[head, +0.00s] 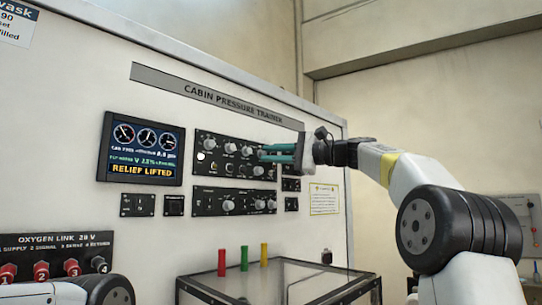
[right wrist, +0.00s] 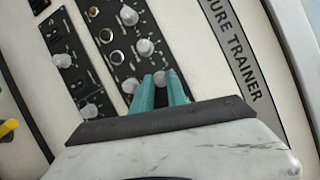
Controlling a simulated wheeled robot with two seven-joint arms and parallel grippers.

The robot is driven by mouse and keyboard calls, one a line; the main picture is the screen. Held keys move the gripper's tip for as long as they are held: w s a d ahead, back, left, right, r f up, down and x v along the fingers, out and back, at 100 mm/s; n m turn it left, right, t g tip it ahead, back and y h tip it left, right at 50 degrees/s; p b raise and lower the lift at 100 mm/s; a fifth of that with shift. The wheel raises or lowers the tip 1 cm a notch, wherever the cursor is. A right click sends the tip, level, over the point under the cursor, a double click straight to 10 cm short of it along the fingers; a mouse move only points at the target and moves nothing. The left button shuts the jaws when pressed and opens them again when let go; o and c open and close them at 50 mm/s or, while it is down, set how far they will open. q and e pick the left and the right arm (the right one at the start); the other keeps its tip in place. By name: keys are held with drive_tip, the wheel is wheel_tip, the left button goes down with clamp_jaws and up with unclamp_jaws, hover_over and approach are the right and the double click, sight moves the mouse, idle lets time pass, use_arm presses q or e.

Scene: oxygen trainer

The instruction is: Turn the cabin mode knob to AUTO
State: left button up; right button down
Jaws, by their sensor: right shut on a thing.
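The upper black knob panel (head: 222,150) is on the white trainer face, under the CABIN PRESSURE TRAINER strip. It carries several grey knobs; their labels are too small to read, so I cannot tell the cabin mode knob's setting. My right gripper (head: 262,153) reaches in from the right to this panel's right end. In the right wrist view its teal fingers (right wrist: 161,88) are shut on a grey knob (right wrist: 162,77), which they partly hide. Other knobs (right wrist: 145,47) stand close by. My left gripper is out of view.
A display (head: 143,148) reading RELIEF LIFTED is left of the panel. A lower knob panel (head: 234,201) sits beneath. A clear-topped case (head: 270,285) with red, green and yellow posts stands below. The OXYGEN LINK panel (head: 62,243) is at lower left.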

drive_tip(key=n+g+h, duration=0.1)
drive_tip(key=n+h, duration=0.1)
drive_tip(key=n, duration=0.3)
drive_tip(key=shift+r, duration=0.1)
drive_tip(key=shift+n+h, duration=0.3)
drive_tip(key=shift+n, duration=0.1)
idle(0.3)
drive_tip(key=c, duration=1.3)
unclamp_jaws()
drive_tip(key=shift+r, duration=0.1)
drive_tip(key=v, duration=0.7)
drive_tip(key=shift+s+d, duration=0.25)
drive_tip(key=shift+d, duration=0.1)
